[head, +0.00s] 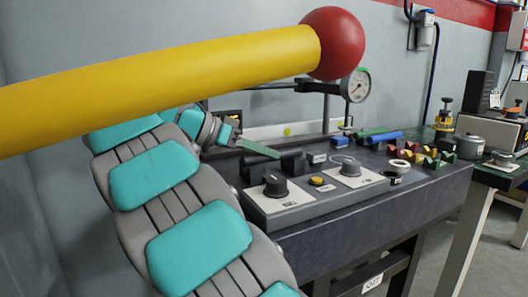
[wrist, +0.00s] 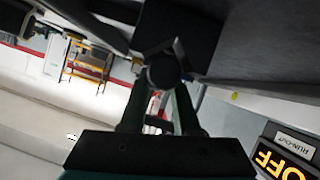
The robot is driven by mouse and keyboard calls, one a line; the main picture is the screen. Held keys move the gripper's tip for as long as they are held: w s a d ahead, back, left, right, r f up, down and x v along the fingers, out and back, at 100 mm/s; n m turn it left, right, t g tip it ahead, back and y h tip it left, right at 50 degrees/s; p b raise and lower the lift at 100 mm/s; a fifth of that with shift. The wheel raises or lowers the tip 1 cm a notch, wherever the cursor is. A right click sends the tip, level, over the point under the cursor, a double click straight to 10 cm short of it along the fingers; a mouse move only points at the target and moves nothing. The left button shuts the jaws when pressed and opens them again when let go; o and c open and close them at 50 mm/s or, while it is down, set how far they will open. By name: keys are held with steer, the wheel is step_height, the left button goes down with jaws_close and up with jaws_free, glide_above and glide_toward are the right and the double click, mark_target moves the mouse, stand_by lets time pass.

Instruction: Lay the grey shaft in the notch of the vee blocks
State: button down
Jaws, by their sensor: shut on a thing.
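My gripper (head: 275,150) reaches over the bench behind the control panel, its green fingers extending right. In the wrist view its two dark fingers (wrist: 160,85) are shut on the grey shaft (wrist: 163,73), whose round end looks dark. Two dark blocks, apparently the vee blocks (head: 292,162), stand behind the panel; the left one is partly hidden by a knob. A dark block (wrist: 180,25) with an angled edge is close beyond the shaft end in the wrist view. I cannot tell whether the shaft touches the notch.
A dial gauge (head: 356,86) hangs on a stand above the bench. A panel (head: 325,197) with knobs lies in front. Green and blue rods (head: 384,138) and coloured zigzag pieces (head: 428,157) lie to the right. A yellow bar (head: 160,85) with a red ball (head: 334,44) crosses the foreground.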

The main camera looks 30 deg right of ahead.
steer(key=shift+f+b, duration=0.5)
steer(key=shift+b, duration=0.2)
stand_by(0.4)
steer(key=c, duration=0.6)
jaws_free()
steer(key=shift+o, duration=0.2)
steer(key=shift+a, duration=0.1)
